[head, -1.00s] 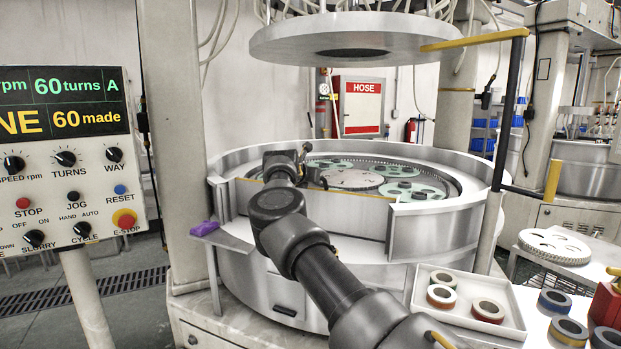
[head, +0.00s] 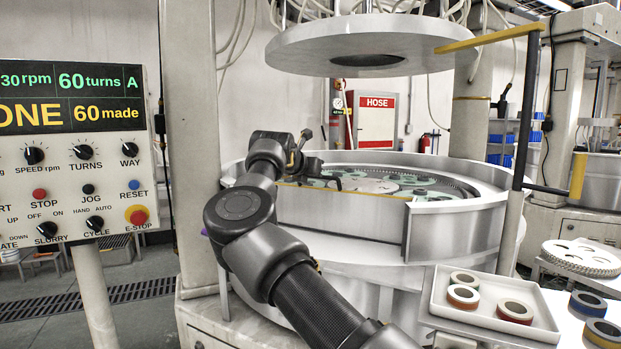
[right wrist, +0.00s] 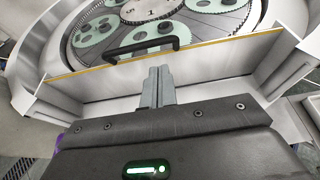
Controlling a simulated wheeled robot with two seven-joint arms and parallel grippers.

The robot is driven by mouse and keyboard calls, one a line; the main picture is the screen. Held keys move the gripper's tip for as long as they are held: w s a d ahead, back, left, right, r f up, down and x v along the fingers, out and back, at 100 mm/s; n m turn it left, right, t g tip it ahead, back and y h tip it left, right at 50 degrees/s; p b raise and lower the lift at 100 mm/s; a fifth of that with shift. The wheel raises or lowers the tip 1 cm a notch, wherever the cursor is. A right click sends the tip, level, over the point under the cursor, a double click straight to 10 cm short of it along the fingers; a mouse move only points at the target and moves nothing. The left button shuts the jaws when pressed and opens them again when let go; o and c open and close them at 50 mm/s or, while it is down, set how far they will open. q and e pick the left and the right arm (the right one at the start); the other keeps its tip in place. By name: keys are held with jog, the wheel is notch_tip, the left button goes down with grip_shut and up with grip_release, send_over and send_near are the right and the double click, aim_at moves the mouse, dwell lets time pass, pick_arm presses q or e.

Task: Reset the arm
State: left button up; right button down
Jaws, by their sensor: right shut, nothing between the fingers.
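My right arm reaches from the bottom of the head view up to the left, bent at the elbow. Its hand (head: 275,150) is at the front left of the round lapping machine (head: 455,235); the fingertips cannot be made out there. In the right wrist view my right gripper (right wrist: 158,76) is shut, its two fingers together with nothing between them. The fingers point over the front panel (right wrist: 210,66) toward the machine's bed. A black handle (right wrist: 140,49) shows just beyond the fingertips; I cannot tell whether they touch. My left gripper is not in view.
A control panel (head: 75,165) stands at the left. The upper plate (head: 365,45) hangs over the bed. At the lower right are a white tray (head: 440,310) with rings, more rings (head: 588,304) beside it, and a post (head: 518,150) with a yellow bar.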

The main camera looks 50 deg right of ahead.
jog(key=shift+s+a+r, duration=0.2)
jog(key=shift+a+r, duration=0.25)
jog(key=shift+a, duration=0.15)
jog(key=shift+s+a+r, duration=0.15)
jog(key=shift+a+r, duration=0.25)
jog(key=shift+a, duration=0.15)
